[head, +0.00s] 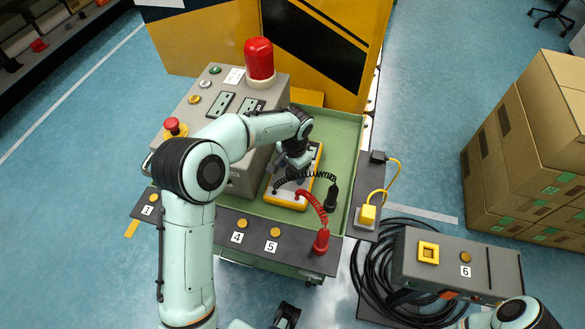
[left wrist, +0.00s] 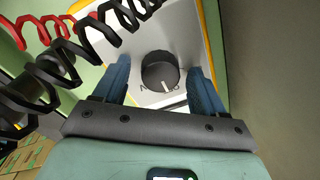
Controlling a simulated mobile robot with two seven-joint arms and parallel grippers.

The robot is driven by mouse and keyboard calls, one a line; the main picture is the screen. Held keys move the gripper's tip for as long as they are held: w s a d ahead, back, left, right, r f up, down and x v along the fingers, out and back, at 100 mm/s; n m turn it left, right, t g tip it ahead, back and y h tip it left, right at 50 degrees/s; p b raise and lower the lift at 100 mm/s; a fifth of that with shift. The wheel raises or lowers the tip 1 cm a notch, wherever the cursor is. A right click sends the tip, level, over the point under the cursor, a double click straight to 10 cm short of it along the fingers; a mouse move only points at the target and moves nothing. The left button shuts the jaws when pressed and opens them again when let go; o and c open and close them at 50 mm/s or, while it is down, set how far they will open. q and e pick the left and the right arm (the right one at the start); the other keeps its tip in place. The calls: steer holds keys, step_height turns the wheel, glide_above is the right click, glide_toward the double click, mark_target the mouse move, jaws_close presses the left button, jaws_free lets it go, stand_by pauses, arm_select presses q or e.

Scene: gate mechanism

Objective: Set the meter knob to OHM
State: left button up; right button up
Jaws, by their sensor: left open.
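The meter (head: 291,185) is a yellow-edged box with a pale face, lying in the green tray. Its black round knob (left wrist: 160,71) shows in the left wrist view, with a white pointer mark on the side toward my gripper. Dark lettering beside the knob is too small and partly covered to read. My left gripper (left wrist: 162,88) is open, with one blue finger on each side of the knob; I cannot tell whether they touch it. In the head view my left gripper (head: 296,163) is over the meter's upper part and hides the knob.
Coiled black and red leads (head: 312,197) run from the meter to a black probe (head: 331,197) and a red probe (head: 321,241). A grey control box (head: 225,150) with a red beacon (head: 259,60) stands left of the tray. A yellow plug (head: 367,215) sits at right.

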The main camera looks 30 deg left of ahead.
arm_select(q)
steer(key=c, duration=1.1)
steer(key=shift+o, duration=0.2)
steer(key=shift+n, duration=0.3)
steer(key=n, duration=0.5)
steer(key=shift+w+r+p, duration=0.1)
steer(key=shift+p, duration=0.2)
steer(key=n+p, duration=0.1)
steer(key=n, duration=0.5)
steer(key=shift+g, duration=0.3)
steer(key=shift+n, duration=0.3)
steer(key=o, duration=1.1)
steer(key=shift+c, duration=0.2)
